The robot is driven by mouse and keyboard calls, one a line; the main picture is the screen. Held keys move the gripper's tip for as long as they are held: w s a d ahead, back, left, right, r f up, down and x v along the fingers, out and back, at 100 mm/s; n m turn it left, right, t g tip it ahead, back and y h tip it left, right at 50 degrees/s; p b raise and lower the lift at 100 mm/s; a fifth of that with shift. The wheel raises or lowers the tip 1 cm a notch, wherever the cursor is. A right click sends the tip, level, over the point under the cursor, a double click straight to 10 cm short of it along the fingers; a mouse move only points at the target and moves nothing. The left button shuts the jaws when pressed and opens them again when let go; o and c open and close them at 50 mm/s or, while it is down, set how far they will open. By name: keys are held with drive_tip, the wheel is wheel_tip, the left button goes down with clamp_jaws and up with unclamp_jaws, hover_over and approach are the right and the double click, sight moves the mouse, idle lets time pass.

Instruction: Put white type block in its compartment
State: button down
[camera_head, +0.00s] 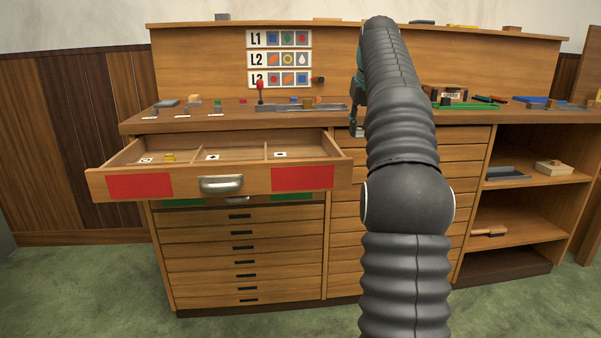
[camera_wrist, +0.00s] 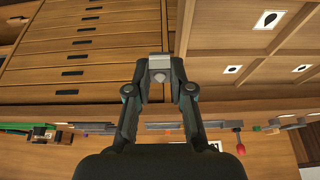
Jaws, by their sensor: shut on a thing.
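My gripper (camera_wrist: 159,88) is shut on a small pale grey-white block, the white type block (camera_wrist: 158,64), seen between its fingertips in the wrist view. The open drawer (camera_head: 265,184) has a red-marked front and three front compartments with white label cards. The middle (camera_head: 235,154) and right (camera_head: 298,153) compartments show only cards.
Three cards, L1, L2 and L3 (camera_head: 257,79), are on the back panel. A grey composing tray (camera_head: 325,107) and a red-knobbed lever (camera_head: 260,88) are on the bench. Several blocks and a green tray (camera_head: 462,106) stand there too. Open shelves (camera_head: 520,180) are at right.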

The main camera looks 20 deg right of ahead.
drive_tip(key=w+a+f+b, duration=0.1)
drive_tip(key=a+f, duration=0.1)
drive_tip(key=a, duration=0.1)
drive_tip(key=w+a+f+b, duration=0.1)
drive_tip(key=a+f, duration=0.1)
drive_tip(key=a, duration=0.1)
drive_tip(key=w+a+f+b, duration=0.1)
drive_tip(key=w+a+f, duration=0.1)
drive_tip(key=a, duration=0.1)
drive_tip(key=shift+a, duration=0.25)
drive_tip(key=shift+a+f+b, duration=0.1)
drive_tip(key=shift+f+b, duration=1)
drive_tip(key=shift+f, duration=1)
drive_tip(key=shift+f, duration=0.15)
drive_tip(key=c, duration=1)
unclamp_jaws()
drive_tip(key=shift+c, duration=0.2)
drive_tip(key=p+v, duration=0.4)
drive_tip(key=v, duration=0.8)
